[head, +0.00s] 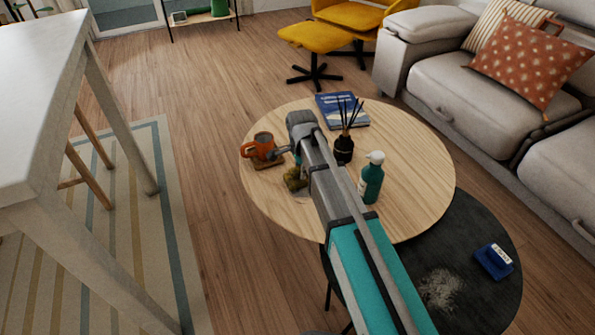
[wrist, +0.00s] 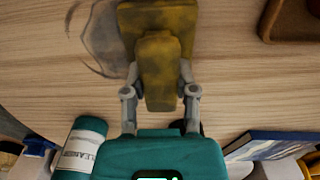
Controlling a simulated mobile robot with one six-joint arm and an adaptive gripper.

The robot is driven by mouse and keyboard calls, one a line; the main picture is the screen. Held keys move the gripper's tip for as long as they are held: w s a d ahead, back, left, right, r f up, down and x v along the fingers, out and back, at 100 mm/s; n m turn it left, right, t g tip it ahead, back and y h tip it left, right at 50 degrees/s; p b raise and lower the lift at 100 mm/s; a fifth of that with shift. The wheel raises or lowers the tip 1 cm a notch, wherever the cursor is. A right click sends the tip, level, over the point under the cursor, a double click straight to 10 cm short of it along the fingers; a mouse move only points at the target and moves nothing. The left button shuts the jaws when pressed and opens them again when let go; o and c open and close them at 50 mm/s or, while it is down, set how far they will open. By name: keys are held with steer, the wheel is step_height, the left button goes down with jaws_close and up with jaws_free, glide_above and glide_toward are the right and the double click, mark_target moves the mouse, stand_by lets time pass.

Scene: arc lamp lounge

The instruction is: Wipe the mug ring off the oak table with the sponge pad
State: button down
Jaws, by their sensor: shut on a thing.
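My gripper (wrist: 160,80) is shut on the sponge pad (wrist: 158,22), a yellow-brown block with a raised grip between the two fingers. In the head view the sponge pad (head: 295,181) shows beneath my gripper (head: 293,166), at or just above the oak table (head: 420,190). I cannot tell whether it touches the wood. The mug ring (wrist: 100,40) is a grey curved stain on the oak table (wrist: 50,85) at the pad's left in the wrist view. The pad's edge overlaps it, and part of the ring is hidden.
An orange mug (head: 259,147) on a wooden coaster (head: 266,163) stands close left of the sponge. A reed diffuser (head: 344,148), teal bottle (head: 371,180) and blue book (head: 342,108) stand right of my arm. A lower dark table (head: 470,235) bears a blue box (head: 494,261).

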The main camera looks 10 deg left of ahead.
mark_target(305, 182)
steer(key=shift+d+f, duration=0.1)
steer(key=shift+d, duration=0.05)
steer(key=shift+s+d, duration=0.45)
steer(key=shift+s, duration=0.2)
steer(key=shift+s+d, duration=0.4)
steer(key=shift+s, duration=0.2)
steer(key=shift+s+d, duration=0.45)
steer(key=shift+s, duration=0.25)
steer(key=shift+s+d, duration=0.45)
steer(key=shift+s, duration=0.25)
steer(key=shift+s+d, duration=0.45)
steer(key=shift+s, duration=0.2)
steer(key=shift+s+d, duration=0.45)
steer(key=shift+s, duration=0.2)
steer(key=shift+f, duration=0.1)
steer(key=shift+w+a, duration=0.5)
steer(key=shift+w, duration=0.2)
steer(key=shift+w+a, duration=0.45)
steer(key=shift+w, duration=0.25)
